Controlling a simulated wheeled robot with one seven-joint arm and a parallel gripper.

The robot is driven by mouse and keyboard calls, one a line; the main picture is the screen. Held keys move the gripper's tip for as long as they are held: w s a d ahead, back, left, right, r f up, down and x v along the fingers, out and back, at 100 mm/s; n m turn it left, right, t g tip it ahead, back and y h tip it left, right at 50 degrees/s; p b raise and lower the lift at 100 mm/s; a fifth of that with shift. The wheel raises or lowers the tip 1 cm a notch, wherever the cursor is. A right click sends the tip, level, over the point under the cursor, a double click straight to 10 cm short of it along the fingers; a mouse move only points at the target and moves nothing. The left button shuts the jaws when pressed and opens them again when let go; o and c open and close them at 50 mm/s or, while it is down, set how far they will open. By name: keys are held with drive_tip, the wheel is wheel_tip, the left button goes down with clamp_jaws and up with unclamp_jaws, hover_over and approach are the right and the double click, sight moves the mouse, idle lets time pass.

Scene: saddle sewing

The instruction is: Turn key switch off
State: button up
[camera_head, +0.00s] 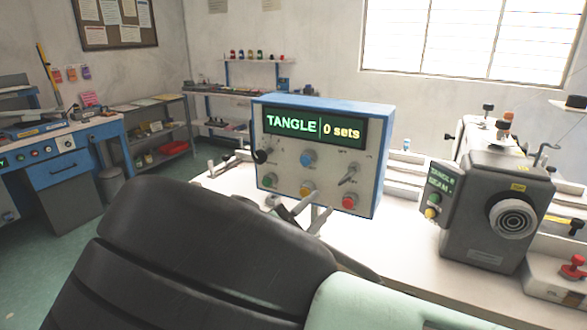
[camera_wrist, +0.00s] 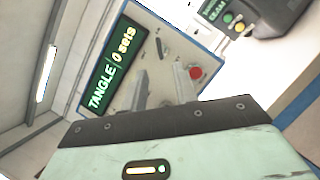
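A blue-edged control box (camera_head: 315,150) stands on the white bench, its display reading "TANGLE | 0 sets". A silver lever-like part, possibly the key switch (camera_head: 348,175), sits tilted at the right of its panel, above a red button (camera_head: 349,201). The labels are too small to read. The wrist view shows the display and the red button (camera_wrist: 196,73); a small dark part near the panel's upper edge may be the same switch. My gripper (camera_wrist: 161,72) is open and empty, its two grey fingers apart in front of the panel. In the head view my gripper (camera_head: 305,210) is low before the box, partly hidden by my arm.
A black knob (camera_head: 261,156), blue knob (camera_head: 307,157), green button (camera_head: 269,180) and yellow button (camera_head: 306,188) crowd the same panel. A grey machine head (camera_head: 497,210) stands to the right. Some bare white bench (camera_head: 385,245) lies between it and the box.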

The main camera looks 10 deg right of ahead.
sight(342, 183)
drive_tip(key=p+x, duration=0.3)
drive_tip(key=x, duration=0.8)
drive_tip(key=shift+w+d, duration=0.2)
drive_tip(key=shift+d, duration=0.1)
clamp_jaws()
